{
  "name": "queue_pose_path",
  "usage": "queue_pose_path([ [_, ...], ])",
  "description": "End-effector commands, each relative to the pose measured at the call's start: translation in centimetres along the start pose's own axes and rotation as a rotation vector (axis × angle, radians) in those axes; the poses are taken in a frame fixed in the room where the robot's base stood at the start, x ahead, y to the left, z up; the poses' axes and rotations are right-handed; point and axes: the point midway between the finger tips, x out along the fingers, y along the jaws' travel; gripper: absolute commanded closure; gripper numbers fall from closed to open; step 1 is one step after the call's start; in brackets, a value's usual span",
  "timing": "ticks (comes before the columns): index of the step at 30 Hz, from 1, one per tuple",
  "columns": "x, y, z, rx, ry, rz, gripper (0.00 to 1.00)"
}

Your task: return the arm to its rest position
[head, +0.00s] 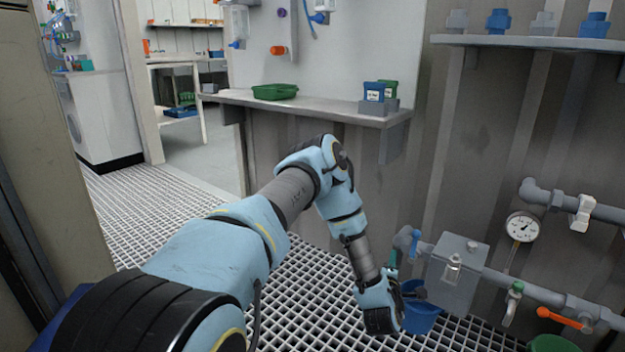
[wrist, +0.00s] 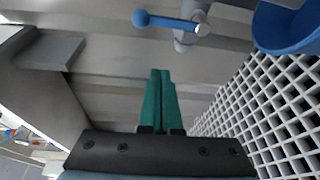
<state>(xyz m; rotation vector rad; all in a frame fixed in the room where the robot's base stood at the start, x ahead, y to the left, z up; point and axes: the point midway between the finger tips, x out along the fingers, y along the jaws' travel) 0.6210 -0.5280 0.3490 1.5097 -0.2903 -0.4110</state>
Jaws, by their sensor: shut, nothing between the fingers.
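My arm reaches forward from the lower left of the head view, bends at the elbow and hangs down over the grated floor. My gripper (head: 393,258) is at its end, beside the grey pipework, with its green fingers pointing up and partly hidden by the wrist. In the wrist view, the two green fingers of my gripper (wrist: 161,74) lie against each other, shut and empty. No object touches the fingertips.
A blue bucket (head: 424,317) stands just right of my wrist. A grey pipe with a blue-handled valve (head: 415,243), a box (head: 455,272) and a gauge (head: 522,227) runs along the right wall. A shelf (head: 315,107) holds a green tray (head: 275,91). Floor grating at left is clear.

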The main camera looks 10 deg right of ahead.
Motion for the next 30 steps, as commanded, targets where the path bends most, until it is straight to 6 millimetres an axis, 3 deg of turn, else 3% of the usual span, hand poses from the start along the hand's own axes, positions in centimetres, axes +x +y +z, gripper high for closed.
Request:
queue_pose_path([
  [7, 2.5, 5.0, -3.3, 0.329, -0.140, -0.195, 1.00],
  [11, 1.8, 7.4, -6.6, 0.531, -0.213, -0.331, 1.00],
  [14, 0.2, 9.2, -9.5, 0.675, -0.266, -0.442, 1.00],
  [20, -5.6, 12.9, -15.9, 0.914, -0.369, -0.681, 1.00],
  [24, -11.6, 15.6, -20.1, 1.029, -0.453, -0.855, 1.00],
  [30, -20.6, 18.4, -23.6, 1.097, -0.582, -1.055, 1.00],
])
